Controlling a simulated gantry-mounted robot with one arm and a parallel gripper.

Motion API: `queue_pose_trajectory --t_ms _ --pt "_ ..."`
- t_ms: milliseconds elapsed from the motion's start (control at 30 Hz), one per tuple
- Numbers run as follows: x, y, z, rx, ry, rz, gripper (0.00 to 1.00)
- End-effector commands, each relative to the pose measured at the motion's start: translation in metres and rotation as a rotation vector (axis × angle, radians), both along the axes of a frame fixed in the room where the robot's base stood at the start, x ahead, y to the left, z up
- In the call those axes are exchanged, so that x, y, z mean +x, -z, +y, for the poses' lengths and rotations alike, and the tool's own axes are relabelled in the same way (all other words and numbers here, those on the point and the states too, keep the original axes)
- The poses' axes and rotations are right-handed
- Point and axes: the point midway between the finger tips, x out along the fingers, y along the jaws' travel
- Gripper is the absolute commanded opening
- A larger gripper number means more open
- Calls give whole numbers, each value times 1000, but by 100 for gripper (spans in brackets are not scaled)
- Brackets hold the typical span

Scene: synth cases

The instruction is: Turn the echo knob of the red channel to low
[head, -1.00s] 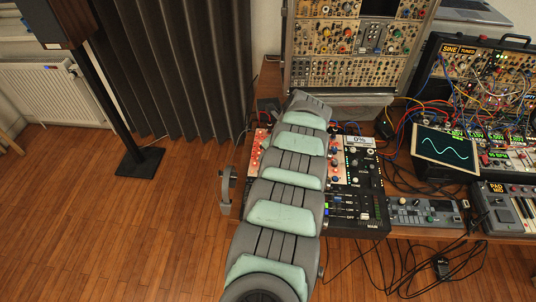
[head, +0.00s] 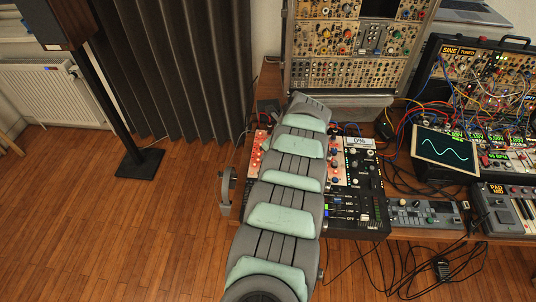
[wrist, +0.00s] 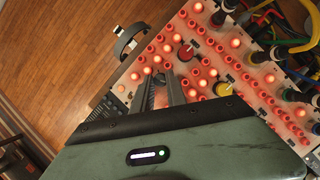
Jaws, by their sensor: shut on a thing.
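In the wrist view, a pale panel (wrist: 140,75) carries rows of red-lit buttons and several knobs. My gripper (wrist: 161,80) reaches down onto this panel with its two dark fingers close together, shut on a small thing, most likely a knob. The fingers hide that thing, so its colour and pointer cannot be read. A red knob (wrist: 186,52) stands uncovered just beyond the fingers, and a yellow knob (wrist: 222,89) is to their right. In the head view, my arm covers the gripper and most of the panel (head: 338,168). A small white display (head: 358,142) there reads 0%.
A black mixer (head: 365,190) with faders adjoins the panel. Patch cables (wrist: 292,42) crowd the panel's far right side. A grey clamp-like bracket (head: 227,188) sticks out at the table's left edge. A sine-wave screen (head: 445,148) stands further right. Wooden floor is open on the left.

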Motion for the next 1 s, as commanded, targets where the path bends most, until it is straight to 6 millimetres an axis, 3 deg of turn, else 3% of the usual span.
queue_pose_trajectory --t_ms 467,900,933,1000 --pt "2 7 -1 1 -73 -1 0" --pt "0 1 -1 0 -132 3 0" --pt "0 1 -1 0 -132 3 18" --pt "0 1 -1 0 -132 3 24"
